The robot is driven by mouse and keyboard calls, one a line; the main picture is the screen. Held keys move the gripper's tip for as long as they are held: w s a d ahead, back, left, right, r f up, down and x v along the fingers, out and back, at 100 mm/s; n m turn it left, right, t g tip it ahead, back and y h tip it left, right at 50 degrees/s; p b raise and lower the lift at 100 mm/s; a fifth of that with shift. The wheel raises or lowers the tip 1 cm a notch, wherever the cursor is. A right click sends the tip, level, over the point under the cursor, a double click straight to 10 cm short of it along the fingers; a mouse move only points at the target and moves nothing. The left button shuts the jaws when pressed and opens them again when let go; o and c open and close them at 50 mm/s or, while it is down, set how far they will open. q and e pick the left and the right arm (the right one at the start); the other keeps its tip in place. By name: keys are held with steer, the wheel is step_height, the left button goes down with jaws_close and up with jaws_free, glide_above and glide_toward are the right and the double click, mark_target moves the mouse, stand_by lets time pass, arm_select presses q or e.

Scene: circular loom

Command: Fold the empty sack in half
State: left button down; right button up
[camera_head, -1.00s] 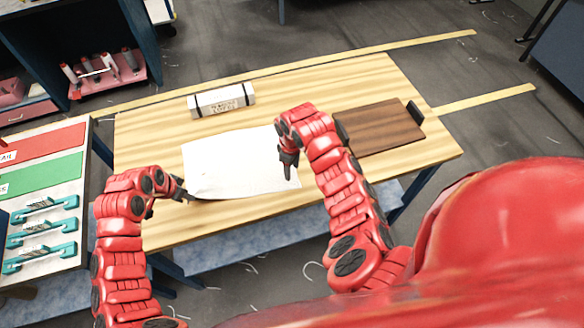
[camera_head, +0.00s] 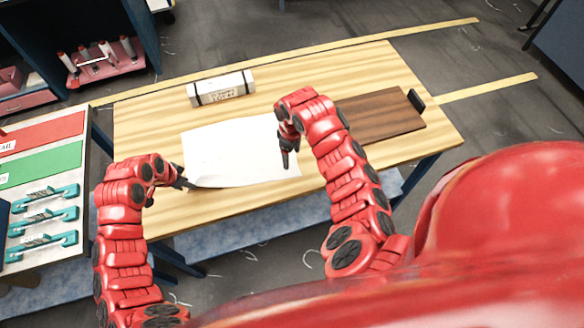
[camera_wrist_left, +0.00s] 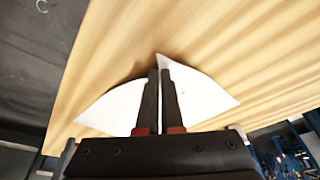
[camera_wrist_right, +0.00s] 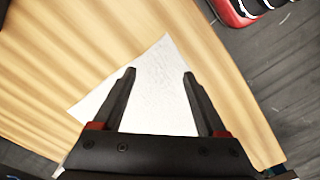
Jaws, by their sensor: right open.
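The empty sack is a white sheet (camera_head: 230,150) lying on the wooden table, mostly flat. My left gripper (camera_head: 188,186) is at its near left corner. In the left wrist view the two fingers (camera_wrist_left: 160,85) are nearly together, with white sack material (camera_wrist_left: 112,108) pinched between them and showing on both sides. My right gripper (camera_head: 286,164) is over the near right part of the sack. In the right wrist view its fingers (camera_wrist_right: 159,75) are wide apart and empty, with a sack corner (camera_wrist_right: 160,85) between and below them. Part of the sack's right edge is hidden by my right arm.
A rolled white bundle with dark bands (camera_head: 221,88) lies behind the sack. A brown board (camera_head: 385,115) with a black end block (camera_head: 416,101) lies at the right. A side table with red and green panels and teal handles (camera_head: 42,215) stands at the left. The table's front left is bare.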

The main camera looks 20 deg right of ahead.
mark_target(293, 169)
steer(key=shift+f, duration=2.95)
steer(key=shift+s, duration=0.15)
jaws_close()
steer(key=shift+d, duration=0.1)
steer(key=shift+r, duration=2.5)
